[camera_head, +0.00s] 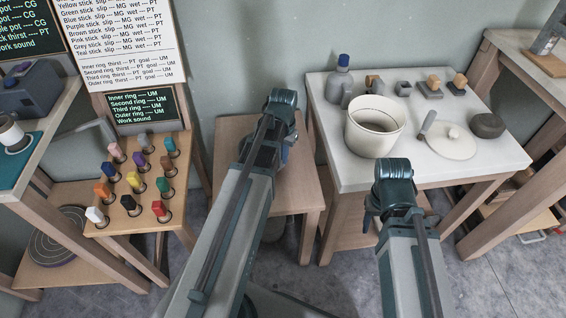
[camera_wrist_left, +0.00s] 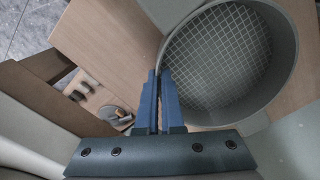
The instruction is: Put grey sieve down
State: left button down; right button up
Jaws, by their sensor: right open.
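The grey sieve (camera_wrist_left: 283,40) is a round, deep-walled ring with a wire mesh bottom, in the upper right of the left wrist view. My left gripper (camera_wrist_left: 164,80) has its two blue fingers close together at the near-left wall of the sieve, with the wall apparently between them. Wooden surfaces show below the sieve; I cannot tell whether it touches them. In the head view my left arm hides the sieve, over or near the small wooden table (camera_head: 305,185). My right gripper (camera_head: 375,215) is open, mostly hidden behind its wrist, in front of the white table.
The white-topped table (camera_head: 350,178) at right carries a cream bucket (camera_head: 373,140), a blue-capped bottle (camera_head: 341,85), a pale round lid (camera_head: 450,145), a dark round piece (camera_head: 487,125) and small blocks. A wooden rack (camera_head: 180,190) of coloured sticks stands left. The small table's front right looks bare.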

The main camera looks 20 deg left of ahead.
pick_arm(q)
notch_tip(320, 180, down, 2)
jog(key=shift+f+b, duration=0.2)
jog(key=shift+b, duration=0.55)
jog(key=shift+r, duration=0.15)
pick_arm(e)
notch_tip(320, 180, down, 2)
jog(key=shift+f, duration=0.1)
pick_arm(q)
jog(key=c, duration=1.5)
grip_release()
jog(key=shift+f, duration=0.2)
jog(key=o, duration=0.4)
pick_arm(e)
jog(key=shift+f, duration=0.1)
pick_arm(q)
jog(key=shift+o, duration=0.2)
jog(key=shift+r, duration=0.1)
